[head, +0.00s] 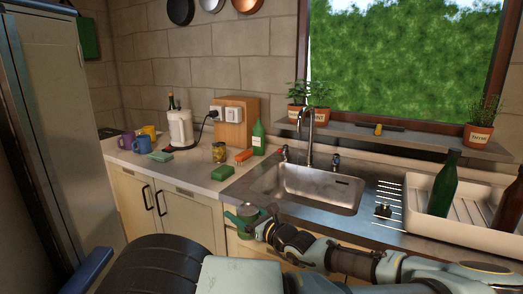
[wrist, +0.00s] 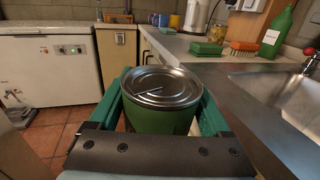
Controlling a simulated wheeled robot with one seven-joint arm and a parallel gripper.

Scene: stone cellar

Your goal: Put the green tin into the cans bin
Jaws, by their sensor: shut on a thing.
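The green tin (wrist: 160,118) has a bare metal lid with a pull ring and stands roughly upright between the fingers. My gripper (wrist: 158,100) is shut on it, with one teal finger on each side. In the head view the gripper (head: 252,220) and the tin (head: 247,211) are in front of the counter's front edge, left of the sink. My arm reaches in from the lower right. I cannot make out a cans bin in either view.
The counter (head: 205,186) holds a green sponge (head: 222,173), a jar (head: 219,152), an orange brush (head: 243,156), a green bottle (head: 258,138), a kettle (head: 181,130) and mugs. The sink (head: 310,187) and a dish rack (head: 470,213) with bottles lie right. Tiled floor (wrist: 50,138) shows left.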

